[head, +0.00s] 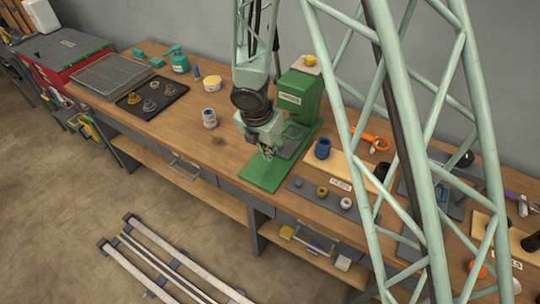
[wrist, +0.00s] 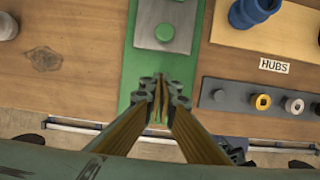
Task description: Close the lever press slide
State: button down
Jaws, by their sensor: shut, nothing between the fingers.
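The green lever press (head: 299,95) stands on the workbench, with a long green base (head: 262,176) reaching to the front edge. A grey slide plate (head: 291,146) lies on the base in front of the press body. In the wrist view the slide (wrist: 183,13) shows at the top with a round green knob (wrist: 165,33) near its front edge. My gripper (wrist: 165,85) is shut and empty above the bare green base, on the front side of the knob and apart from it in the picture. The gripper (head: 268,154) hides part of the base in the head view.
Right of the press are a wooden board with a blue hub (head: 322,148) and a grey strip (wrist: 250,95) with several rings. Left are white cans (head: 210,118) and a black tray (head: 150,100). Bare bench lies directly left of the base.

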jog(key=p+v, duration=0.2)
jog(key=v, duration=0.4)
jog(key=shift+r, duration=0.15)
dwell(0.6)
jog(key=s+d+r+m+b, duration=0.2)
jog(key=s+d+r+m, duration=0.2)
jog(key=d+r+m, duration=0.55)
jog(key=s+d+r+m+b, duration=0.3)
jog(key=s+d+r+m, duration=0.25)
jog(key=d+r, duration=0.7)
jog(key=s+d+r+m+b, duration=0.1)
jog(key=s+r+m, duration=0.1)
jog(key=s+m, duration=0.3)
jog(key=s+d+r+m+t+b, duration=0.1)
jog(key=s+m, duration=0.4)
jog(key=s, duration=0.7)
jog(key=s+d+r+m+y+b, duration=0.1)
jog(key=s+d+r+m+b, duration=0.2)
jog(key=s, duration=0.5)
jog(key=shift+s+d+r+m, duration=0.25)
jog(key=shift+s+r+m, duration=0.15)
jog(key=shift+m, duration=1)
